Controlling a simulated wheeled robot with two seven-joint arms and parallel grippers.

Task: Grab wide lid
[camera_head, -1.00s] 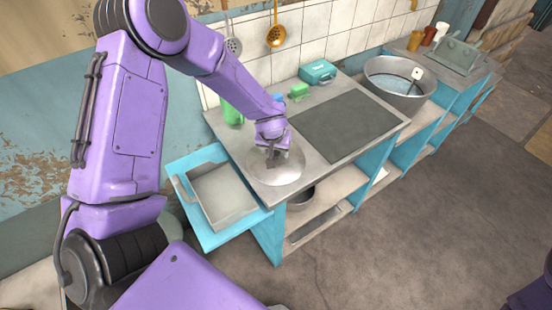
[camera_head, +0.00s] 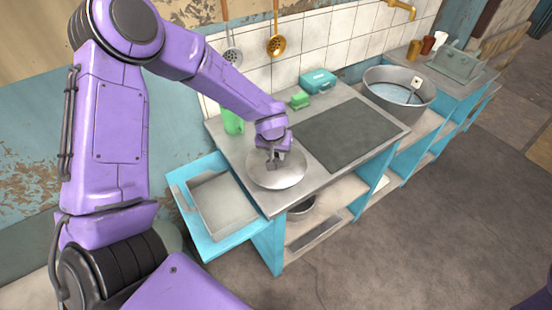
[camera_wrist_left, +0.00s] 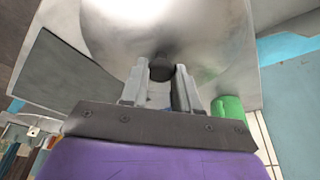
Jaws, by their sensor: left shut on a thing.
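The wide lid (camera_head: 291,179) is a round, shiny metal disc at the near left part of the countertop, above a cabinet shelf. It also fills the top of the left wrist view (camera_wrist_left: 170,30), with its dark knob (camera_wrist_left: 161,68) between the fingers. My left gripper (camera_head: 274,163) comes down from above onto the lid's middle. In the left wrist view the left gripper (camera_wrist_left: 160,80) is shut on the knob. I cannot tell whether the lid touches the counter. My right gripper is not in view.
A dark flat panel (camera_head: 345,134) covers the counter's middle. A green bottle (camera_head: 232,121), a green block (camera_head: 300,100) and a teal box (camera_head: 318,81) stand along the back. A pulled-out tray (camera_head: 222,205) juts out left. A pot (camera_head: 302,207) sits on the shelf below. A large basin (camera_head: 398,92) is at right.

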